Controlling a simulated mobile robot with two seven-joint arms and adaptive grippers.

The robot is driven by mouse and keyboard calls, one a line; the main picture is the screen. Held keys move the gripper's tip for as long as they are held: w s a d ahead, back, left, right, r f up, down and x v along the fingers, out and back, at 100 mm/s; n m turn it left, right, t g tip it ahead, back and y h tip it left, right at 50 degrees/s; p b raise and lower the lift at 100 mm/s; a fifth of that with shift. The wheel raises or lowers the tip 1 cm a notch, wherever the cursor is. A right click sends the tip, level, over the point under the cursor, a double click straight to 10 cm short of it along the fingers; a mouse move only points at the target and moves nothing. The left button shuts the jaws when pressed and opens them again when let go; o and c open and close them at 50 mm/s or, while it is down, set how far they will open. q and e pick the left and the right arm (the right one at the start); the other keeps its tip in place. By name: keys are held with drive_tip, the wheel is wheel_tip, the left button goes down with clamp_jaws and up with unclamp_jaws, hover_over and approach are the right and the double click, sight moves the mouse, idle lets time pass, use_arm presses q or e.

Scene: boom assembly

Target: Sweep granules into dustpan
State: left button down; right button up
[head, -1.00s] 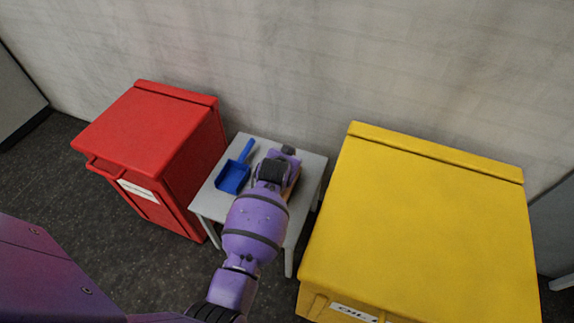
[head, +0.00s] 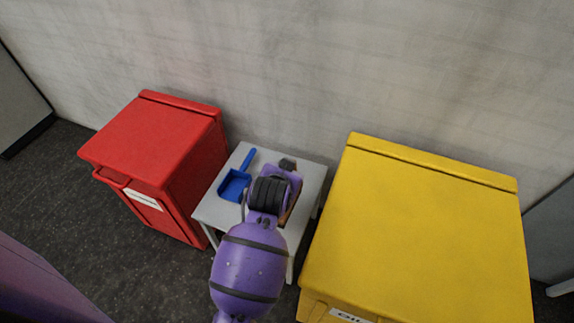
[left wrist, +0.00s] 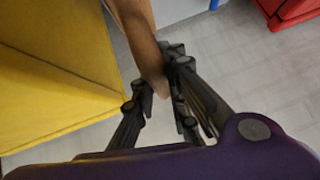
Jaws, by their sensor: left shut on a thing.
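The blue dustpan (head: 234,187) lies on the left part of a small light grey table (head: 312,178), its handle pointing to the back wall. My left gripper (left wrist: 160,92) is shut on a brown, wooden-looking piece (left wrist: 138,35), seemingly a brush handle. In the head view a brown sliver of it (head: 293,207) shows beside my purple wrist, over the table and right of the dustpan. My arm hides the fingers and most of the held thing there. I see no granules; my arm covers part of the tabletop. My right gripper is not in view.
A red bin (head: 150,145) stands close on the table's left and a large yellow bin (head: 420,230) close on its right. The wall (head: 300,70) is behind. Dark floor (head: 130,260) lies open in front of the red bin.

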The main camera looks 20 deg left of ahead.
use_arm(q)
drive_tip(key=s+d+r+p, duration=0.2)
drive_tip(key=r+p, duration=0.3)
drive_tip(key=r, duration=0.1)
drive_tip(key=s+d+r+p, duration=0.2)
drive_tip(key=r+p, duration=0.3)
drive_tip(key=r, duration=0.1)
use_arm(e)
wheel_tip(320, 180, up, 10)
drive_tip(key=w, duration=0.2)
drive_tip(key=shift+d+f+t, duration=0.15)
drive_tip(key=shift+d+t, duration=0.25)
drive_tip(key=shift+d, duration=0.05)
use_arm(q)
drive_tip(key=shift+d, duration=0.1)
